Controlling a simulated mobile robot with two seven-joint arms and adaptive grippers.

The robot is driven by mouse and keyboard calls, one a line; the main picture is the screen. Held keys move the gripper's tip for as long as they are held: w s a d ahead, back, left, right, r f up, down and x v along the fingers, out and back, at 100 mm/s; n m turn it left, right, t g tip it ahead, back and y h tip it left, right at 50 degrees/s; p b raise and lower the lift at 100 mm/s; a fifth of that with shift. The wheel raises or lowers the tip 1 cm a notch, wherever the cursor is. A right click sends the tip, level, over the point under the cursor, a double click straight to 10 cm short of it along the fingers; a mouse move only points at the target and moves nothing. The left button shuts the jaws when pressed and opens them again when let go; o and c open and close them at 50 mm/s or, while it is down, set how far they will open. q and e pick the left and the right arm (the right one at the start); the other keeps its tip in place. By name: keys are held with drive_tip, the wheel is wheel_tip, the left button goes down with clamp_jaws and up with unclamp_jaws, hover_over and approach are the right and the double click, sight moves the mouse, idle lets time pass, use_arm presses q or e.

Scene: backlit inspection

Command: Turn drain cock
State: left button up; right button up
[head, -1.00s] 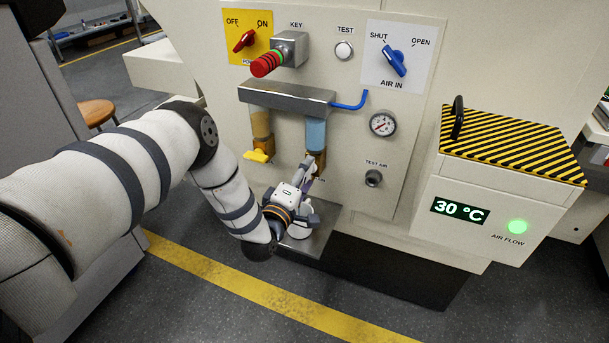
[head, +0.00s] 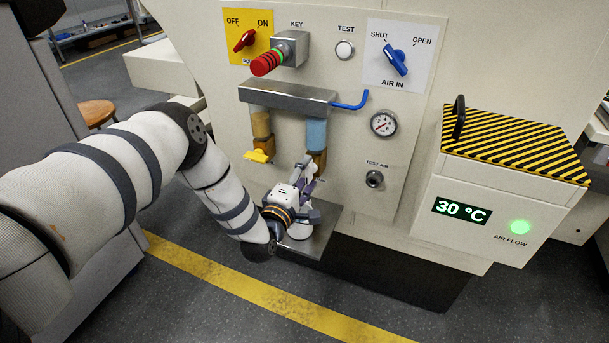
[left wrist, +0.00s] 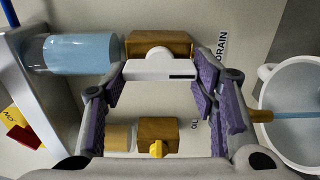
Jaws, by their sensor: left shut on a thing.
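The drain cock (left wrist: 160,66) has a white handle on a brass-brown body under the blue-filled bowl (head: 316,133). The same bowl shows in the left wrist view (left wrist: 80,53). My left gripper (head: 307,166) reaches up to the cock from below. In the left wrist view its purple-padded fingers (left wrist: 161,84) are shut on the white handle, one on each side. In the head view the gripper hides most of the handle. My right gripper is in neither view.
A yellow-handled cock (head: 259,156) sits close left, under the amber bowl (head: 261,123). A white cup (left wrist: 300,85) stands below the drain, with a thin blue streak over it. A pressure gauge (head: 383,123) and test air fitting (head: 374,179) are to the right.

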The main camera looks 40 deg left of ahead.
use_arm(q)
drive_tip(key=o, duration=1.2)
drive_tip(key=shift+c, duration=0.2)
drive_tip(key=v, duration=1.2)
drive_tip(key=shift+f, duration=0.1)
